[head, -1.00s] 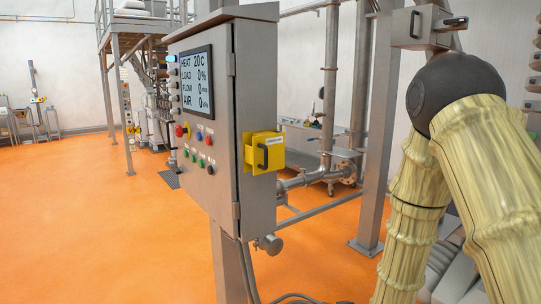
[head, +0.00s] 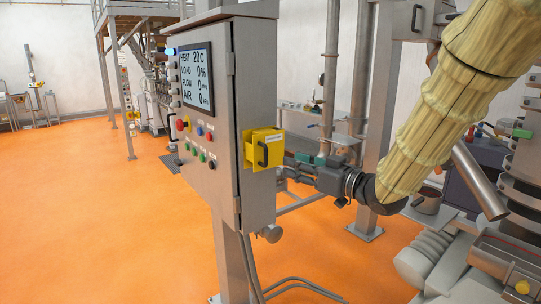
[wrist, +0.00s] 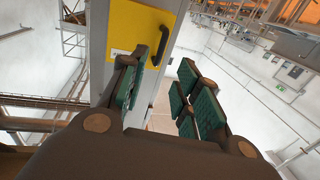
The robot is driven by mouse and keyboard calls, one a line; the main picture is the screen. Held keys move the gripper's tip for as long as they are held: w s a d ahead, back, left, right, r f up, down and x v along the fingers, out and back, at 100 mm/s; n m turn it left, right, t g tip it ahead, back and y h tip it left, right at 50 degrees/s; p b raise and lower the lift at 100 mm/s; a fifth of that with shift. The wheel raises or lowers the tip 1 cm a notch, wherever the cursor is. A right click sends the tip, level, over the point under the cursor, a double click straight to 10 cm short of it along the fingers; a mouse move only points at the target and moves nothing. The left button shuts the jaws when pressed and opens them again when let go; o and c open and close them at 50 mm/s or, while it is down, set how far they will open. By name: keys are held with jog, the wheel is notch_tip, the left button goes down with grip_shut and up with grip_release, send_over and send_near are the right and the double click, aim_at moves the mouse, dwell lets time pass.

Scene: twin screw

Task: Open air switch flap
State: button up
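The yellow air switch flap (head: 264,150) is on the right side of the grey control cabinet and looks closed. It has a black handle (head: 262,154). In the wrist view the yellow flap (wrist: 128,27) is at the top, with its black handle (wrist: 160,52) upright near its right edge. My gripper (head: 291,167) is just right of the flap in the head view. In the wrist view my gripper (wrist: 163,92) is open, with green-padded fingers and nothing between them. The handle lies ahead of the gap; contact is not seen.
The control cabinet (head: 252,75) has a display, buttons and a post below it. A grey upright column (head: 382,110) stands behind my arm. Grey machinery (head: 480,265) fills the lower right. Orange floor (head: 90,215) is clear at left.

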aim_at(270, 157)
jog(key=p+x, duration=0.3)
jog(key=x, duration=0.6)
jog(key=shift+w+a+f, duration=0.1)
jog(key=shift+w+a, duration=0.2)
jog(key=shift+c, duration=0.5)
grip_shut()
